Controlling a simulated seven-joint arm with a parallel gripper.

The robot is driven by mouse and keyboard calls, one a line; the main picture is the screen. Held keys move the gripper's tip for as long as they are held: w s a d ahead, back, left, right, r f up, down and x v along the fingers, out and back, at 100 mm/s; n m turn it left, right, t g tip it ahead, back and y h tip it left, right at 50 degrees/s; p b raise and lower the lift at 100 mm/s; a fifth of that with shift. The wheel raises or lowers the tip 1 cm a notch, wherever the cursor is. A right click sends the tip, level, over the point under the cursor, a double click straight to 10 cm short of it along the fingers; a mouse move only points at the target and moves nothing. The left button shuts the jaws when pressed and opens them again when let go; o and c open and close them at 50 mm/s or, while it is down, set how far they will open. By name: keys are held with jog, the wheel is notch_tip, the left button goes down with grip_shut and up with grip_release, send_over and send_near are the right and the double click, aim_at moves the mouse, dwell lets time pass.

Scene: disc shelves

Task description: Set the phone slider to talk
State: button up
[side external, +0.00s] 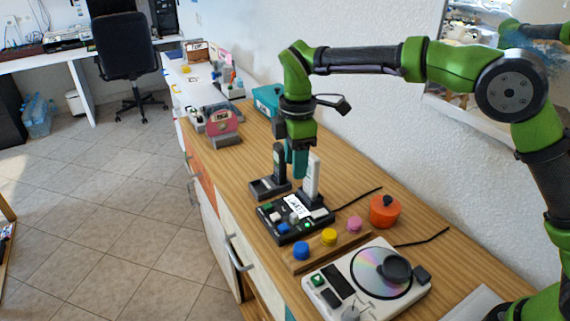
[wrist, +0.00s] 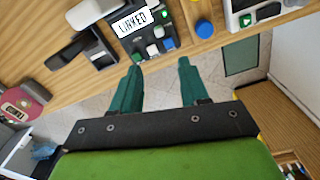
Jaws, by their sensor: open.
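The black phone base (side external: 268,222) stands on the wooden counter, with a white handset (side external: 312,180) upright at its back and a label (side external: 295,207) that reads "LINKED" in the wrist view (wrist: 132,22). The base carries green, white, grey and blue controls; I cannot tell which one is the slider or its setting. My gripper (side external: 297,172) points down above and behind the base, near the white handset. In the wrist view its teal fingers (wrist: 160,67) are apart with nothing between them, just beside the base's control edge.
A black handset in a dark cradle (side external: 262,190) stands behind the base. A wooden strip with blue, yellow and pink knobs (side external: 329,237), an orange pot (side external: 384,213) and a white disc player (side external: 340,281) are close in front. The wall bounds the counter at right.

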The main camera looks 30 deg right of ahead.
aim_at(295, 214)
notch_tip(295, 214, down, 15)
jog(key=n, duration=0.2)
jog(key=shift+d+n, duration=0.1)
jog(key=shift+n, duration=0.2)
dwell(0.3)
grip_shut()
dwell(0.3)
